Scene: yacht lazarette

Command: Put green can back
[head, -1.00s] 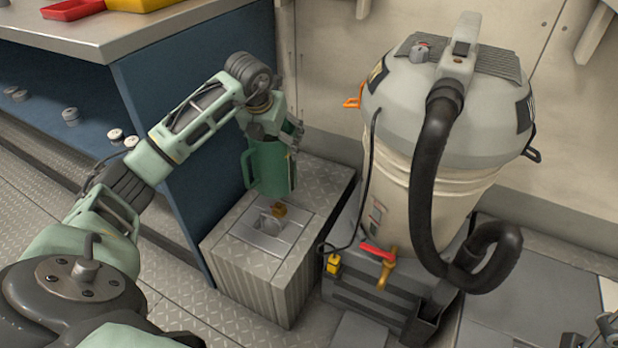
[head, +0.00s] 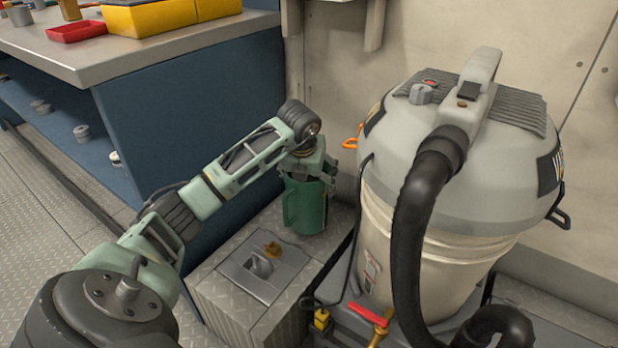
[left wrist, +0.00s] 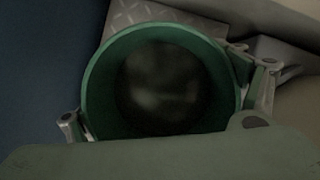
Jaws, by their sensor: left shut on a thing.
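The green can (head: 305,205) has a handle on its left side and stands upright at the back of the low metal box by the wall. I cannot tell whether its base touches the box top. My left gripper (head: 308,172) is above it and shut on its upper part. In the left wrist view the can's round open mouth (left wrist: 90,85) faces the camera, its inside dark, with my left gripper's fingers (left wrist: 160,122) on either side of the rim. My right gripper is out of view.
The low metal box (head: 215,290) has a recessed latch plate (head: 262,268) on top, in front of the can. A large vacuum (head: 450,190) with a black hose stands close on the right. A blue cabinet (head: 200,110) with a metal worktop is on the left.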

